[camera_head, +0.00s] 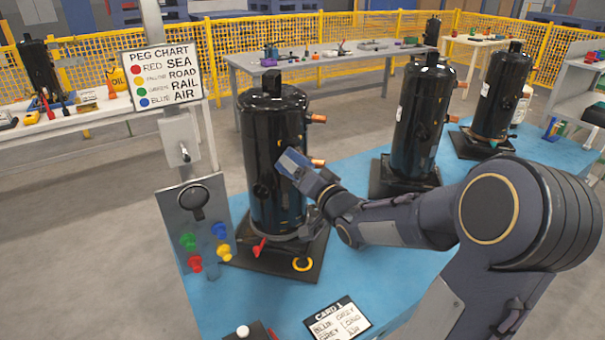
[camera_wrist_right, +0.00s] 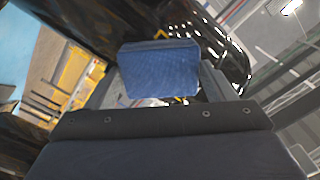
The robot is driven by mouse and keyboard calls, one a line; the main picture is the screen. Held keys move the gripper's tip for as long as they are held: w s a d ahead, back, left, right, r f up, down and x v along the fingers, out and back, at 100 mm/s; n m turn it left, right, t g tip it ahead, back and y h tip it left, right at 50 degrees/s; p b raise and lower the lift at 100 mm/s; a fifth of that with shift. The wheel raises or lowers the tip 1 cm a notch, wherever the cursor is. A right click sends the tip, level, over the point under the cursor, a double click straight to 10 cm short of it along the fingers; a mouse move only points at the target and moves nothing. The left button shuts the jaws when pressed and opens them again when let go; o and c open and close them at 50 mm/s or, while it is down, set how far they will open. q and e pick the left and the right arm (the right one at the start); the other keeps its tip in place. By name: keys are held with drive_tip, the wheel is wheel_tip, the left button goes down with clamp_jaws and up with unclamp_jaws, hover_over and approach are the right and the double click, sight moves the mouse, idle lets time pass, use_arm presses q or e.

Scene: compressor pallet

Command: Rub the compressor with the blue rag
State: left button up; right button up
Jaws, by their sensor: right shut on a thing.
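The nearest black compressor (camera_head: 272,140) stands upright on a dark square base on the blue table. My right gripper (camera_head: 301,168) is at the right side of this compressor, about halfway up. It is shut on the blue rag (camera_head: 291,161), which lies against or very close to the black shell; I cannot tell whether it touches. In the right wrist view the rag (camera_wrist_right: 160,70) shows as a blue folded block in front of the gripper, with the dark shell (camera_wrist_right: 100,25) behind it. My left gripper is not in view.
Two more black compressors (camera_head: 420,125) (camera_head: 497,95) stand farther back on the blue table (camera_head: 350,235). A panel with coloured pegs (camera_head: 208,232) and a peg chart (camera_head: 160,74) stand to the left. A card (camera_head: 338,321) lies at the front. Copper stubs stick out from the near compressor.

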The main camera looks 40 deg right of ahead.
sight(298, 155)
drive_tip(key=shift+r, duration=0.1)
drive_tip(key=shift+r+p, duration=1.3)
drive_tip(key=shift+r, duration=0.7)
drive_tip(key=shift+f+b, duration=0.15)
drive_tip(key=shift+b, duration=0.25)
wheel_tip(298, 155, down, 4)
drive_tip(key=b, duration=0.4)
drive_tip(key=shift+w, duration=0.1)
